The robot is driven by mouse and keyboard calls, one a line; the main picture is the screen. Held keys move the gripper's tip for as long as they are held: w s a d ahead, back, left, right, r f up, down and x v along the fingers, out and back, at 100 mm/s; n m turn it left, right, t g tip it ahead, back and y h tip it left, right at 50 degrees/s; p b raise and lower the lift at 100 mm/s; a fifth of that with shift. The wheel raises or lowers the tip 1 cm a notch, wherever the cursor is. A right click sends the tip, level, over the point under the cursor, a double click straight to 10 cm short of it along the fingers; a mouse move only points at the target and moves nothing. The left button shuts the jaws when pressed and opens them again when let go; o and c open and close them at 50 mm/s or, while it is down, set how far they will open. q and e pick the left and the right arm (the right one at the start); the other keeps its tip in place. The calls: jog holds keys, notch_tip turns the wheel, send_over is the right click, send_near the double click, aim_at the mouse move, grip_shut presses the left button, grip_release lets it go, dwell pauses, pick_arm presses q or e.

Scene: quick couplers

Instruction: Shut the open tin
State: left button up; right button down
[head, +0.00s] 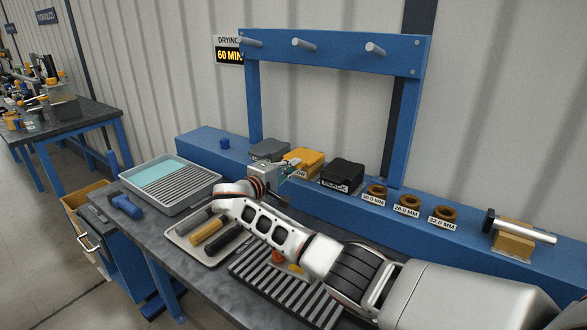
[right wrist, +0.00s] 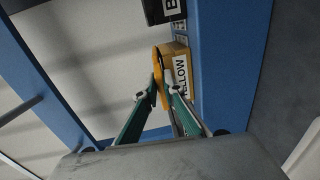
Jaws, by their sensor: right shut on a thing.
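The yellow tin (head: 304,160) stands on the blue ledge between a grey tin (head: 268,150) and a black tin (head: 342,173). In the right wrist view its labelled body (right wrist: 182,72) is beside the fingers, and its yellow lid (right wrist: 161,72) lies at the body's top side. I cannot tell whether the lid sits fully down. My right gripper (head: 288,173) is at the yellow tin and partly hides it and its label. My left gripper is out of view.
A blue frame with pegs (head: 335,55) rises behind the ledge. Brown rings (head: 407,208) and a wooden block with a metal bar (head: 513,240) are to the right. A grey tray (head: 170,185), a tool tray (head: 182,236) and a ribbed rack (head: 283,290) occupy the bench.

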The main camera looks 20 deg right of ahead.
jog(key=shift+f, duration=0.7)
jog(key=c, duration=2.2)
grip_release()
jog(key=shift+o, duration=0.2)
jog(key=shift+r, duration=0.1)
jog(key=v, duration=0.7)
jog(key=shift+s+a, duration=0.2)
jog(key=shift+a, duration=0.05)
jog(key=shift+a, duration=0.1)
